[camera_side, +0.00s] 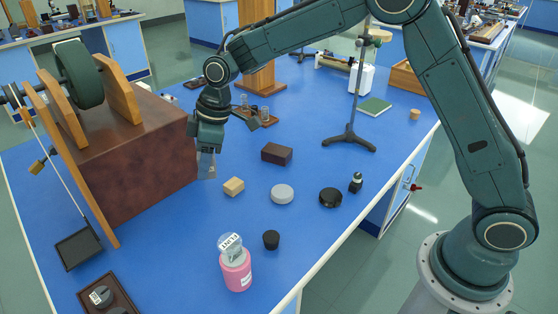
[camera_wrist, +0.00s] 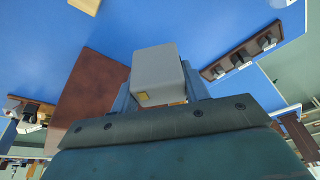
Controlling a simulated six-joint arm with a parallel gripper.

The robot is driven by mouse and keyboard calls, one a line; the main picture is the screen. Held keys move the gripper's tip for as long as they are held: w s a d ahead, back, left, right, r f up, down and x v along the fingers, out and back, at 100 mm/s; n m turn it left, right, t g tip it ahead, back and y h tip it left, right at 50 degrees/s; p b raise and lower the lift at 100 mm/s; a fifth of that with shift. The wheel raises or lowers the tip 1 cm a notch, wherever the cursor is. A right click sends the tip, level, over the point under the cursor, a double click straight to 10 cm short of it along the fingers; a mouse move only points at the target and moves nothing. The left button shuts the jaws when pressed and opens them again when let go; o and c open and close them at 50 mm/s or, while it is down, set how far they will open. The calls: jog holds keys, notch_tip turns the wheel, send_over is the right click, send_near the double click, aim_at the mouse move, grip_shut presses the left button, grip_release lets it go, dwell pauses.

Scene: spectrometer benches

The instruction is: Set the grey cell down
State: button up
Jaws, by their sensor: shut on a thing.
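My gripper (camera_side: 207,172) is shut on the grey cell (camera_wrist: 156,70), a pale grey block with a small yellowish patch at its lower edge in the wrist view. In the side view the cell (camera_side: 207,165) is mostly hidden between the fingers, and my gripper points down just right of the large brown box. The cell appears to be held near the blue bench top (camera_side: 190,225); I cannot tell whether it touches the surface.
The large brown box (camera_side: 140,165) carries a green wheel. Nearby are a wooden block (camera_side: 233,187), dark brown block (camera_side: 277,153), grey disc (camera_side: 282,194) and black disc (camera_side: 330,197). A pink bottle (camera_side: 236,272) stands at the front, a rod stand (camera_side: 348,140) at back right.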

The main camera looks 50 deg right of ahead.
jog(key=s+d+f+m+t+h, duration=0.1)
jog(key=s+d+m, duration=0.15)
jog(key=d, duration=0.55)
jog(key=s+d+f+m+h, duration=0.15)
jog(key=d+m, duration=0.25)
jog(key=d, duration=0.4)
jog(key=s+d+f+m+t, duration=0.15)
jog(key=d+m, duration=0.25)
jog(key=d, duration=0.4)
jog(key=s+d+r, duration=0.2)
jog(key=s+d, duration=0.2)
jog(key=d, duration=0.6)
jog(key=s+d+r, duration=0.3)
jog(key=s+d, duration=0.1)
jog(key=d, duration=0.7)
jog(key=s+d+r, duration=0.2)
jog(key=s+d, duration=0.2)
jog(key=d, duration=0.6)
jog(key=shift+g, duration=0.45)
notch_tip(320, 180, down, 16)
jog(key=shift+r, duration=0.25)
jog(key=shift+f, duration=0.1)
jog(key=shift+f, duration=2)
jog(key=shift+f, duration=0.1)
